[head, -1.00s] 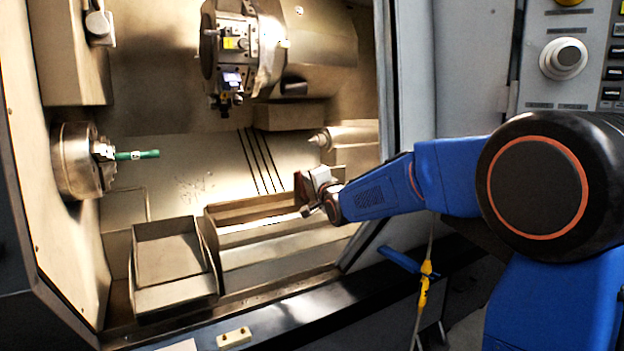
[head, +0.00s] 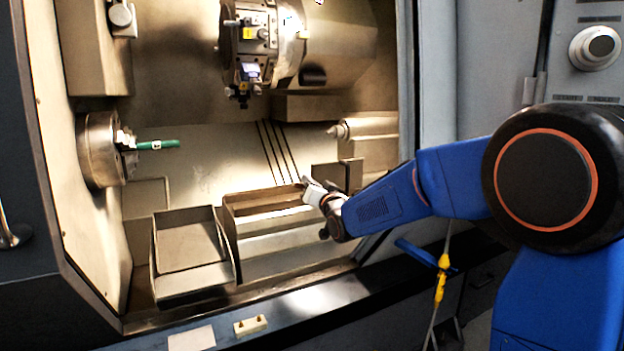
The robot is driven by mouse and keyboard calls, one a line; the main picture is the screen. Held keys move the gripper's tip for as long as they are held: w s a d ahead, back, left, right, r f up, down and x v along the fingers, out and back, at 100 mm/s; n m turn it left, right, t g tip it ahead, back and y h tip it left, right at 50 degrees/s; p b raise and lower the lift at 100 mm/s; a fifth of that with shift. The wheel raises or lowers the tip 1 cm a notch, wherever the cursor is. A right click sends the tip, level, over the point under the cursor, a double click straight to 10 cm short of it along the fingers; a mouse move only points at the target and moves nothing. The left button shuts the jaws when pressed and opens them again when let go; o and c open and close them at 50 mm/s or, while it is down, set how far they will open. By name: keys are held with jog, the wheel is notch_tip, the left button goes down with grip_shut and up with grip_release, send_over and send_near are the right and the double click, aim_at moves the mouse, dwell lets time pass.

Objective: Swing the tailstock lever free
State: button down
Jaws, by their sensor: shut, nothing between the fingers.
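The tailstock (head: 368,128) is at the right inside the lathe, with its pointed centre (head: 336,131) facing left. I cannot make out a lever on its body; part of the area below it is hidden by my arm. My gripper (head: 308,187) is shut and empty, inside the door opening. In the picture it is below and slightly left of the centre, near the right end of a long metal tray. I cannot tell whether it touches anything. A blue bar handle (head: 425,254) sticks out low on the machine front, below my forearm and apart from my gripper.
The chuck (head: 101,150) at left holds a green bar (head: 158,145). The tool turret (head: 252,45) hangs above. An open metal bin (head: 192,285) stands at lower left, beside the long tray (head: 285,225). The door frame (head: 408,90) stands close to my arm. A yellow-tagged cable (head: 441,280) hangs below.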

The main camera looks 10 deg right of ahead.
jog(key=shift+s+a+f, duration=0.1)
jog(key=shift+a+f, duration=0.15)
jog(key=shift+f, duration=0.05)
jog(key=shift+f, duration=0.15)
dwell(0.4)
jog(key=shift+s+f, duration=0.1)
jog(key=shift+s, duration=0.05)
